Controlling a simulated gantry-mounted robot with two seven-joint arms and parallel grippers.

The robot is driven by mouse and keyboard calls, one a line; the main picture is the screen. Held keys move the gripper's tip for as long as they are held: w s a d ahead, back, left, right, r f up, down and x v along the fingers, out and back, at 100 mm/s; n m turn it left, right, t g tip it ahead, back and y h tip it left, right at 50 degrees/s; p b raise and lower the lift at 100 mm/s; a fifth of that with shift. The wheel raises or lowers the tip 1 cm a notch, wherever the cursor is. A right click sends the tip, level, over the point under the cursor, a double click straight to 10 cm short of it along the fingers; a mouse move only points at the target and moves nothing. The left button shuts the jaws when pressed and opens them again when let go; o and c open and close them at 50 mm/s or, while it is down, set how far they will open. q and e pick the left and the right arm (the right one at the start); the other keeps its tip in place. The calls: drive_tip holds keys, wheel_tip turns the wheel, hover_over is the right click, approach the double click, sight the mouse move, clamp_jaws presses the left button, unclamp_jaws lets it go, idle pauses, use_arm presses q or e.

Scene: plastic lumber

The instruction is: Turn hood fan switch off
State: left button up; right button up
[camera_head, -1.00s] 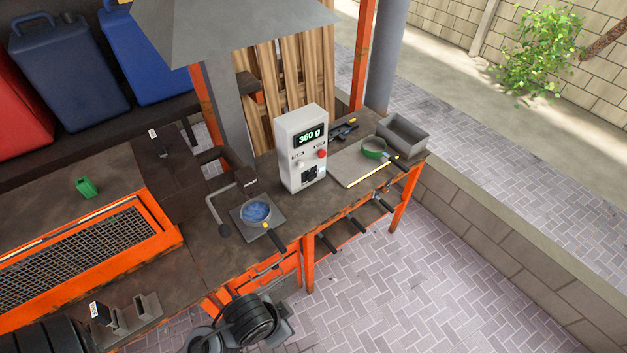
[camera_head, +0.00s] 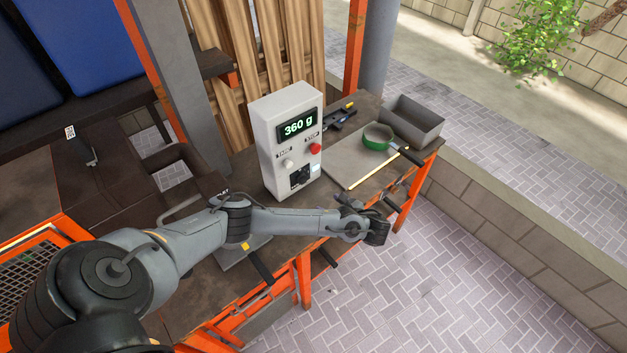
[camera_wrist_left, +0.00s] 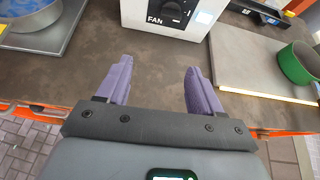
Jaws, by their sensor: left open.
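The white control box (camera_head: 290,140) stands on the bench, its display reading 360 g. A black switch (camera_head: 300,176) sits low on its front, beside a small pale panel. In the left wrist view this black switch (camera_wrist_left: 174,10) shows at the top, next to the label FAN; its setting is unclear. My left gripper (camera_wrist_left: 160,78) has two purple fingers, apart and empty, pointing toward the box's base without touching it. In the head view my left gripper (camera_head: 352,204) is in front and to the right of the box, small and partly hidden. My right gripper is not in view.
A green-rimmed sieve (camera_head: 377,137) and a yellow rod lie on a grey board right of the box. A grey bin (camera_head: 413,120) stands behind. A pan with blue content (camera_wrist_left: 30,12) is left of the gripper. The bench's orange front edge is close below.

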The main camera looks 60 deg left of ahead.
use_arm(q)
drive_tip(key=y, duration=0.1)
approach(305, 180)
drive_tip(key=shift+g, duration=0.3)
drive_tip(key=x, duration=0.8)
drive_tip(key=shift+w+b, duration=0.2)
drive_tip(key=shift+b, duration=0.1)
drive_tip(key=shift+c, duration=0.5)
drive_tip(key=c, duration=1)
